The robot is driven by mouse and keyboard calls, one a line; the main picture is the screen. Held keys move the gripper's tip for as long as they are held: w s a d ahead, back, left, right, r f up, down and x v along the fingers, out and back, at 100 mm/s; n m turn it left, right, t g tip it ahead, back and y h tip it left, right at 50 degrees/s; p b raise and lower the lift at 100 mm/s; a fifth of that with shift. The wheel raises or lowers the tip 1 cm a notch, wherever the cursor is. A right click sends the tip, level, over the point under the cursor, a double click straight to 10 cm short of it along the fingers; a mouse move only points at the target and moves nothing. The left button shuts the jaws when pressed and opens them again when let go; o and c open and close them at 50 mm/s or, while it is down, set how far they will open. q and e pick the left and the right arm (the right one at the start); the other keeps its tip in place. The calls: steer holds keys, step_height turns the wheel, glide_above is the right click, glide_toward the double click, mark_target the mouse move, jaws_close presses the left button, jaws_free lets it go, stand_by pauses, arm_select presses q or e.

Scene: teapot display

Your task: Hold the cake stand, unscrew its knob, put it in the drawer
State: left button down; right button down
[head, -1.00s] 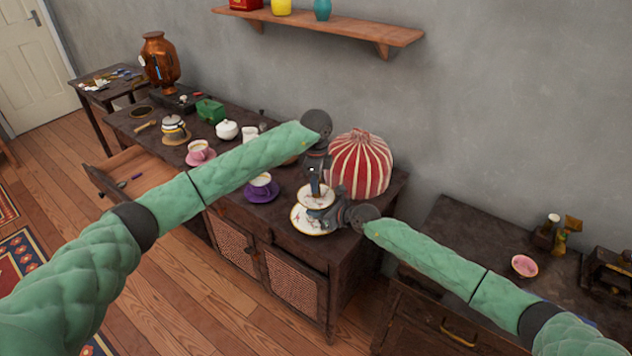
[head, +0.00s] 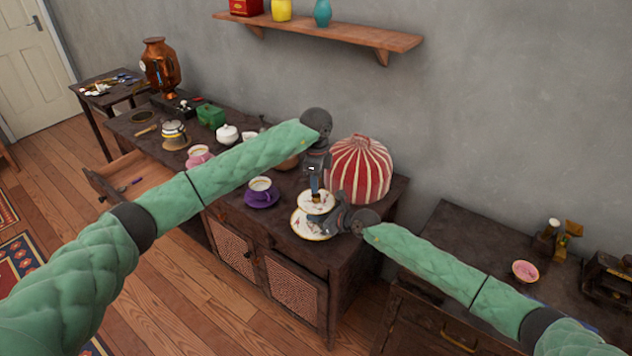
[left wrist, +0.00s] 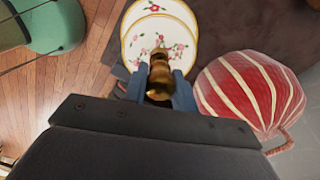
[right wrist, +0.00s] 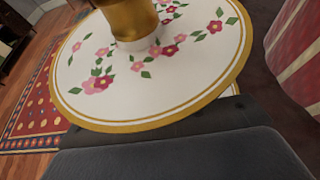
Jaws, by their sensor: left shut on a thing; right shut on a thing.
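The cake stand has two white, gold-rimmed plates with pink flowers, and stands at the cabinet's right end. Its lower plate (head: 304,226) and smaller upper plate (head: 328,207) show in the head view. My left gripper (head: 316,192) points down from above, shut on the brass-coloured knob (left wrist: 160,78), which stands upright over the upper plate. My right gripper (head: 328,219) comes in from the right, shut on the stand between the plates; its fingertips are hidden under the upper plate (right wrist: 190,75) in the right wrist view. The drawer (head: 145,172) is pulled open at the cabinet's left.
A red-and-white striped dome (head: 360,170) stands close behind the stand. A purple cup and saucer (head: 262,198) and a pink cup (head: 199,155) stand to its left. A wall shelf (head: 330,32) hangs above.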

arm_select(q)
steer(key=shift+r, duration=1.95)
arm_select(e)
steer(key=c, duration=1.3)
jaws_free()
